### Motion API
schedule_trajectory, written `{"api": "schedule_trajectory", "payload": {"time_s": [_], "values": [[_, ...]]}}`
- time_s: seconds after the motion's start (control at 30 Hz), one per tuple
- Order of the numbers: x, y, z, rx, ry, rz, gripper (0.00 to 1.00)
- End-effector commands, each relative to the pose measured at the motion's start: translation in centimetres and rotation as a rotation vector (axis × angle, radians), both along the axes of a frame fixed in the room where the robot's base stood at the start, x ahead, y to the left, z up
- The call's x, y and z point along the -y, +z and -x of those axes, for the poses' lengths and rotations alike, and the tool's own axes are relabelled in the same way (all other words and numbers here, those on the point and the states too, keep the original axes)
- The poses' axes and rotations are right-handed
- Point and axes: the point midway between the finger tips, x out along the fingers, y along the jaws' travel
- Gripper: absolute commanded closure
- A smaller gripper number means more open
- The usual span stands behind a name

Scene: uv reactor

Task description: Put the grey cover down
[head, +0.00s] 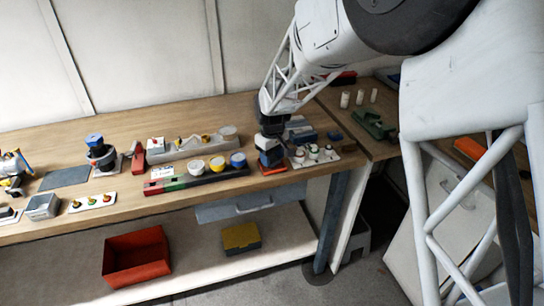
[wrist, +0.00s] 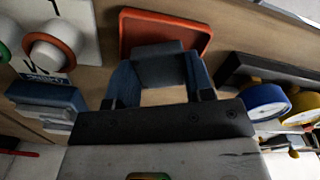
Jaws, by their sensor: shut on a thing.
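An orange-red tray (wrist: 188,27) lies just beyond the cover and also shows under the gripper in the head view (head: 273,169). The cover appears to be over the tray; whether it touches the tray cannot be told. In the head view the cover (head: 272,158) is small and dark.
A white panel with round knobs (head: 315,155) stands close on the right. A blue-grey block (head: 335,135) lies behind. Bare bench wood shows in front of the bar.

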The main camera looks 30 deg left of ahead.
Motion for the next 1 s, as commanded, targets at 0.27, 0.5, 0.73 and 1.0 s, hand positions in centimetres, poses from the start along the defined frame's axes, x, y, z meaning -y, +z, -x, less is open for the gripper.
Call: {"api": "schedule_trajectory", "payload": {"time_s": [0.27, 0.5, 0.73, 1.0], "values": [[0.0, -0.6, 0.0, 0.0, 0.0, 0.0, 0.81], [0.0, -1.1, 0.0, 0.0, 0.0, 0.0, 0.81], [0.0, -1.1, 0.0, 0.0, 0.0, 0.0, 0.37], [0.0, -0.9, 0.0, 0.0, 0.0, 0.0, 0.31]]}}
